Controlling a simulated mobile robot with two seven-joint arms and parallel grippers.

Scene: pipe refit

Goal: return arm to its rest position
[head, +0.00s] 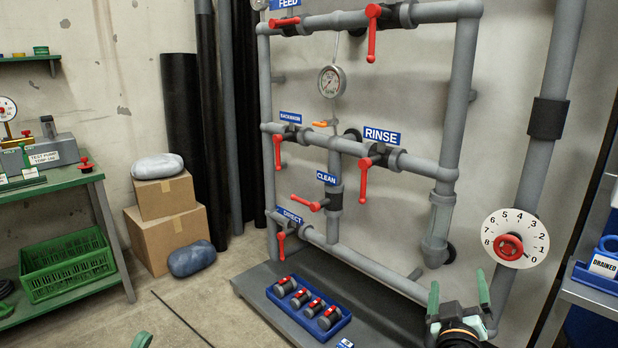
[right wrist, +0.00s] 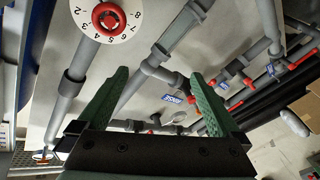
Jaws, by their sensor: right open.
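My right gripper (head: 459,290) is at the lower right of the head view, in front of the pipe panel, with its two green fingers apart. In the right wrist view the same gripper (right wrist: 158,80) has nothing between its fingers; pipes show beyond them. A green tip (head: 142,340), which looks like part of my left gripper, just enters the bottom edge of the head view. Most of it is out of frame, and its jaws cannot be judged.
The grey pipe frame (head: 384,270) with red valve handles stands behind my right gripper. A numbered dial (head: 516,238) is close on its right, and it also shows in the right wrist view (right wrist: 131,14). A blue tray (head: 290,305) holds several fittings. A green-topped bench (head: 45,187) and boxes (head: 172,236) stand left.

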